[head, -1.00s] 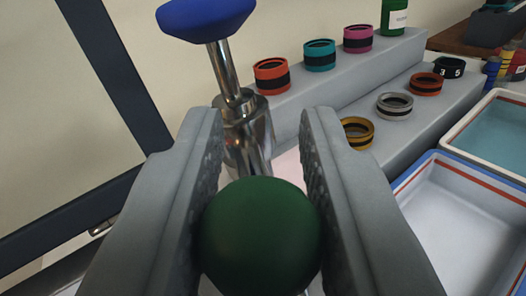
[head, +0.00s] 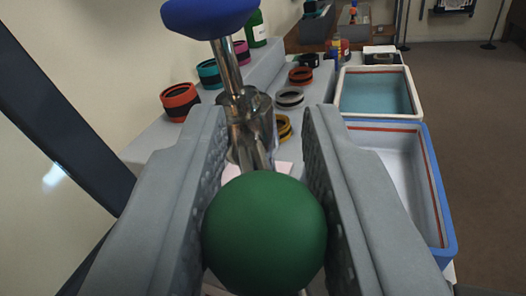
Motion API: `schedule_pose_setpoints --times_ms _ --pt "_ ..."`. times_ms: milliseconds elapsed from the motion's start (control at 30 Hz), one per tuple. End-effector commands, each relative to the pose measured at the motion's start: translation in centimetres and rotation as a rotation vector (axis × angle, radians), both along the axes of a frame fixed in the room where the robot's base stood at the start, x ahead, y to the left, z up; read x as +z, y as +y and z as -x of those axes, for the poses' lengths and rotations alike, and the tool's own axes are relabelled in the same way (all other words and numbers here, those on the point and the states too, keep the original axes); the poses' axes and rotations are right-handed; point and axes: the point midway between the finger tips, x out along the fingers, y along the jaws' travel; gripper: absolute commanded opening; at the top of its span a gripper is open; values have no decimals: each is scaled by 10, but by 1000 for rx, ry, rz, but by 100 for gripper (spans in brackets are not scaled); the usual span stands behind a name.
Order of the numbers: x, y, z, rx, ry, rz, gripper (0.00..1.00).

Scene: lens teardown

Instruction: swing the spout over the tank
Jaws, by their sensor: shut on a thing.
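My gripper (head: 265,225) is shut on a round green knob (head: 264,236) at the bottom centre of the head view. A chrome tap body (head: 248,125) rises just behind the knob, topped by a blue handle (head: 208,17) on a tilted metal stem. The spout itself cannot be made out; the knob and my fingers hide what lies below. Two trays stand to the right. One is white-rimmed and holds teal-coloured liquid or a teal floor (head: 376,93); the nearer one has a blue rim (head: 437,195) and a pale inside. I cannot tell for sure which is the tank.
A grey stepped shelf (head: 150,143) behind the tap holds several coloured rings, including an orange one (head: 180,101) and a yellow one (head: 284,128). A green bottle (head: 256,30) stands at its far end. A dark frame (head: 65,115) is at left. Open floor (head: 480,130) lies at right.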

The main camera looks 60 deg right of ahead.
Motion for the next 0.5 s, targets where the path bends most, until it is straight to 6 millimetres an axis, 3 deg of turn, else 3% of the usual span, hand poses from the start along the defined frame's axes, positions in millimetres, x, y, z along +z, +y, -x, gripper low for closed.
schedule_pose_setpoints --times_ms 467,500 --pt "1 0 -1 -14 -1 0 0" --pt "1 0 -1 -14 -1 0 29"
